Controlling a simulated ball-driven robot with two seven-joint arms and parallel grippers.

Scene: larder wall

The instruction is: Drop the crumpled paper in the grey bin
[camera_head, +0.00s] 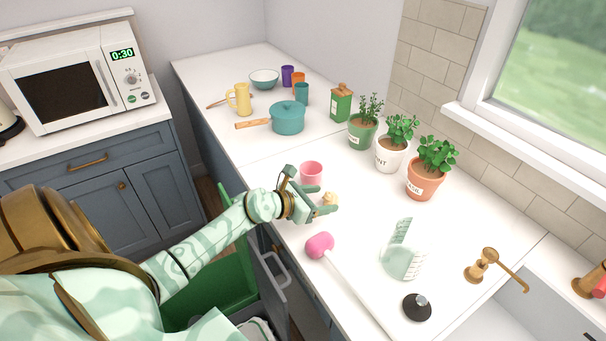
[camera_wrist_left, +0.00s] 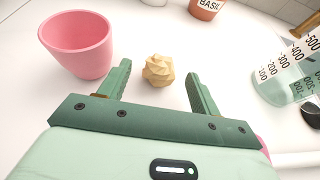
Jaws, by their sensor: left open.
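The crumpled paper (camera_head: 330,198) is a small pale-yellow ball on the white counter. It also shows in the left wrist view (camera_wrist_left: 158,72), between the two fingers and apart from both. My left gripper (camera_head: 327,200) is open around the paper, low over the counter; its green fingers also show in the wrist view (camera_wrist_left: 159,70). A green bin (camera_head: 215,285) stands in the pulled-out cabinet unit below the counter. What seems to be the grey bin (camera_head: 248,313) shows beside it at the bottom edge, mostly hidden. My right gripper is out of view.
A pink cup (camera_head: 312,172) stands close behind my left gripper. A pink-headed tool (camera_head: 320,245) and a measuring jug (camera_head: 402,262) are nearer the front. Potted herbs (camera_head: 425,185) line the wall. A teal pot (camera_head: 288,118) is farther back.

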